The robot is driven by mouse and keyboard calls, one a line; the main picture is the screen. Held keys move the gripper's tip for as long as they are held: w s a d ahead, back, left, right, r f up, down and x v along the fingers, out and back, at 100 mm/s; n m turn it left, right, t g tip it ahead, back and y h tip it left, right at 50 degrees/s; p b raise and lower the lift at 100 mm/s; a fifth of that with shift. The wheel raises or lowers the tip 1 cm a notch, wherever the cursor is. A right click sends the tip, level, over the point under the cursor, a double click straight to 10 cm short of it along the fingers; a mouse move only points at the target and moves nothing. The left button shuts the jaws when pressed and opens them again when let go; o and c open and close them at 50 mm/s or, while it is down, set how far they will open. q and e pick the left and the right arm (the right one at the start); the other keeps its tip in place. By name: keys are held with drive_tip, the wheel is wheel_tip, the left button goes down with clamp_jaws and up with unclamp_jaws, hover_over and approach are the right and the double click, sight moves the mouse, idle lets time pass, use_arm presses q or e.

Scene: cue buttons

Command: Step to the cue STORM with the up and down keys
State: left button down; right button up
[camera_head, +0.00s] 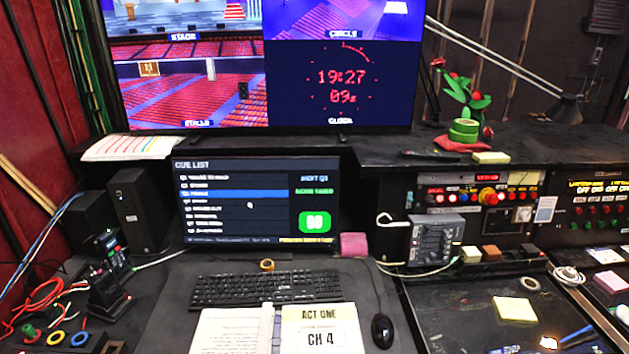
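The cue list screen (258,200) stands at the back of the desk, left of centre. Its third row is highlighted in blue (235,194). The row names, STORM among them, are too small to read surely. A green square with white marks (315,222) shows at the screen's right side. The black keyboard (265,288) lies flat in front of the screen. Its up and down keys are too small to pick out. Neither of my grippers shows in this view.
An open script with a page marked ACT ONE, CH 4 (312,330) lies in front of the keyboard. A black mouse (382,331) is to its right. A tape roll (267,265) sits behind the keyboard. A speaker (138,210) stands left of the screen. Control panels (480,195) are at right.

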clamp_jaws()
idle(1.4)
